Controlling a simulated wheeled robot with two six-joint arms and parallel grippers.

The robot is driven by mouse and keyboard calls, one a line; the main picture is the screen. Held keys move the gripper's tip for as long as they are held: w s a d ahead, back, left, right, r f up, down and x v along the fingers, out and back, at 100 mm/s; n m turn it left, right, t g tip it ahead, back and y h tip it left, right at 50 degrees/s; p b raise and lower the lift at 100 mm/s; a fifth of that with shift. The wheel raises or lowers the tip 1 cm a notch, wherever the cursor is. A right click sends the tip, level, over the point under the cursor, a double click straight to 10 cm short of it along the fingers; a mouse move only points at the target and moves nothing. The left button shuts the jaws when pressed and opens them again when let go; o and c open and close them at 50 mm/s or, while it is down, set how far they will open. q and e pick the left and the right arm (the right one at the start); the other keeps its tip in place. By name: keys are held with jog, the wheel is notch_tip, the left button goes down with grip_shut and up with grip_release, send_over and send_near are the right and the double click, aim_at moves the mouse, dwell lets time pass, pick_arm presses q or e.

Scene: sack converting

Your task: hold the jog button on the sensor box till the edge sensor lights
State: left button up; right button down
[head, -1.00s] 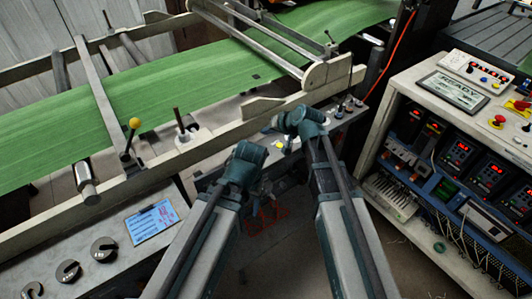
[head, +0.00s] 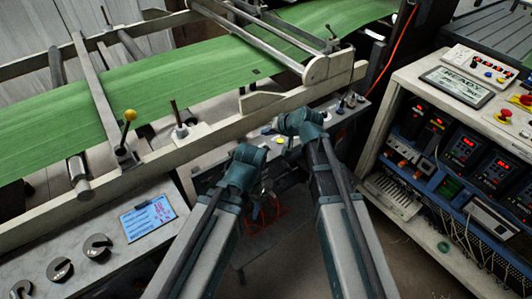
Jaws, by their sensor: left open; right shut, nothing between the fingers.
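A pale grey box with buttons, which I take to be the sensor box (head: 262,149), sits under the green web (head: 165,98), partly hidden by my arms. A yellow button (head: 280,140) shows on it, just left of my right wrist. My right gripper (head: 283,129) is shut and empty beside this button; I cannot tell whether it touches. My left gripper (head: 264,202) is open, lower down and in front of the box, with its fingers in shadow. I cannot pick out the edge sensor or any light on it.
A grey cabinet with red-lit displays (head: 467,142) and a READY panel (head: 457,86) stands at right. A yellow-knobbed lever (head: 130,115) rises from the frame at left. A bench with slotted weights (head: 97,246) and a blue card (head: 147,216) lies lower left.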

aim_at(266, 148)
notch_tip(266, 148, down, 5)
jog(key=b, duration=0.4)
dwell(1.8)
jog(key=shift+f+b, duration=0.3)
